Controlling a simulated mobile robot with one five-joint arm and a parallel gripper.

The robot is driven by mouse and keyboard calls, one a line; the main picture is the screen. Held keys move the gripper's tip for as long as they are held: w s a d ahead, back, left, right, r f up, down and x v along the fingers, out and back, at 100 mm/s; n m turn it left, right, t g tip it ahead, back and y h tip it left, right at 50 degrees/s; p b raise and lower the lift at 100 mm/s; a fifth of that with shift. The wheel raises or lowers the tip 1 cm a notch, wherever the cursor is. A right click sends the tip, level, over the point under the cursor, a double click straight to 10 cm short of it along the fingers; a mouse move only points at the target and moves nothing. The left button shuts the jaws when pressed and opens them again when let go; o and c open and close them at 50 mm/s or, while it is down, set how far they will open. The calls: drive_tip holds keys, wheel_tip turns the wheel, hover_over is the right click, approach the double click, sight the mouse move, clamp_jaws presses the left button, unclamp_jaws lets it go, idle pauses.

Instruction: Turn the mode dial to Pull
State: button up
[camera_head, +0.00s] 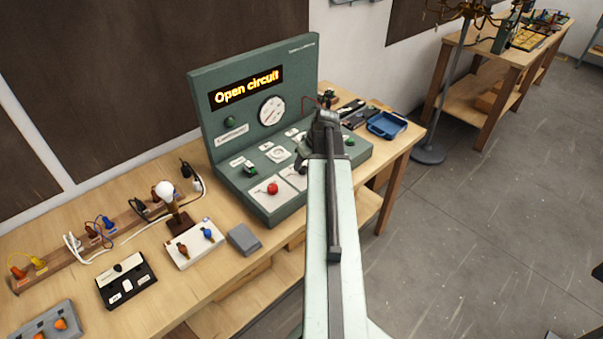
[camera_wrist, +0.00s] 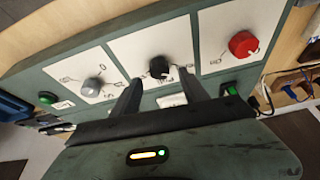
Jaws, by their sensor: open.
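The green test console (camera_head: 230,180) stands on the bench, with "Open circuit" lit on its display (camera_head: 247,88). In the wrist view its panel holds a black knob (camera_wrist: 158,66) in the middle, a grey knob (camera_wrist: 92,87) to the left and a red knob (camera_wrist: 243,44) to the right. Their labels are too small to read, so I cannot tell for sure which is the mode dial. My gripper (camera_wrist: 160,82) is open, with its fingers spread on either side of the black knob. I cannot tell whether they touch it. In the head view my arm hides that knob.
A green rocker switch (camera_wrist: 238,88) and a green button (camera_wrist: 48,97) flank the knobs. A bulb on a wooden stand (camera_head: 166,191) and a white terminal block (camera_head: 195,243) stand left of the console. A blue tray (camera_head: 386,124) sits to its right.

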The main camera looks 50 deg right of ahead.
sight(302, 168)
drive_tip(key=b+x, duration=0.1)
drive_tip(key=x, duration=0.2)
drive_tip(key=shift+f+b, duration=0.2)
drive_tip(key=shift+b, duration=0.2)
drive_tip(key=shift+r, duration=0.1)
clamp_jaws()
drive_tip(key=shift+a, duration=0.15)
